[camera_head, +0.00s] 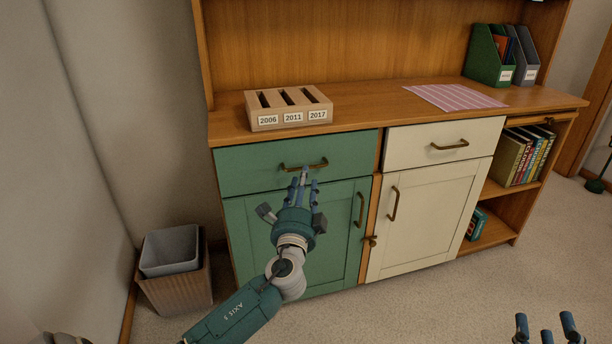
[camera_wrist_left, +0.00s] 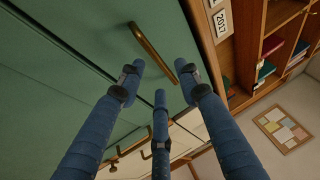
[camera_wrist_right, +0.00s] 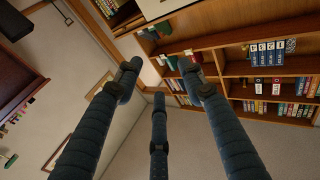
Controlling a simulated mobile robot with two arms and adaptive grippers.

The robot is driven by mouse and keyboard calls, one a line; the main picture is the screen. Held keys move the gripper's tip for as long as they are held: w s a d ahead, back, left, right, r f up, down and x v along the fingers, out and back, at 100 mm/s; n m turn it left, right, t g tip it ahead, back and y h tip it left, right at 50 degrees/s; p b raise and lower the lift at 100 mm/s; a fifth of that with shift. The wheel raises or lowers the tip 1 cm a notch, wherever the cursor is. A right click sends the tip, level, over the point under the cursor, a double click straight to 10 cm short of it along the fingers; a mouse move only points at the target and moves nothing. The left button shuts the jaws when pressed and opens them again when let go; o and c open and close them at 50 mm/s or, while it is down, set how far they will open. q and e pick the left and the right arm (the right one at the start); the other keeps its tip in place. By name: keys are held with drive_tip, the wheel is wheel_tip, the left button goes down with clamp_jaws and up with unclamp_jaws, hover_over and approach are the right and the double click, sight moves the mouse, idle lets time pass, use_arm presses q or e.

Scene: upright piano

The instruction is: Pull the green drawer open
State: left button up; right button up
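The green drawer (camera_head: 245,168) is shut, flush in the cabinet's upper left. Its brass bar handle (camera_head: 316,164) runs across its front. My left gripper (camera_head: 303,178) is at this handle, fingertips just at or below it. In the left wrist view the handle (camera_wrist_left: 148,46) reaches down between the spread blue fingertips; the fingers are open and not closed around it. Whether any finger touches it I cannot tell. My right gripper (camera_head: 546,328) is at the bottom right, away from the cabinet. In the right wrist view its fingers are spread and empty.
A green door (camera_head: 240,225) with a brass handle lies below the drawer. A cream drawer (camera_head: 420,145) and cream door (camera_head: 420,215) are to the right. A wooden block (camera_head: 290,108) with year labels stands on top. A bin (camera_head: 172,250) stands left; carpet in front is clear.

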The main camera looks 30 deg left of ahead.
use_arm(q)
drive_tip(key=shift+x, duration=2.1)
use_arm(e)
drive_tip(key=shift+s+a+r+t, duration=0.15)
drive_tip(key=shift+r+t, duration=0.25)
drive_tip(key=shift+r, duration=0.35)
drive_tip(key=shift+s+r+t, duration=0.1)
drive_tip(key=shift+r+t, duration=0.3)
drive_tip(key=shift+r, duration=0.35)
use_arm(q)
drive_tip(key=shift+f, duration=0.1)
clamp_jaws()
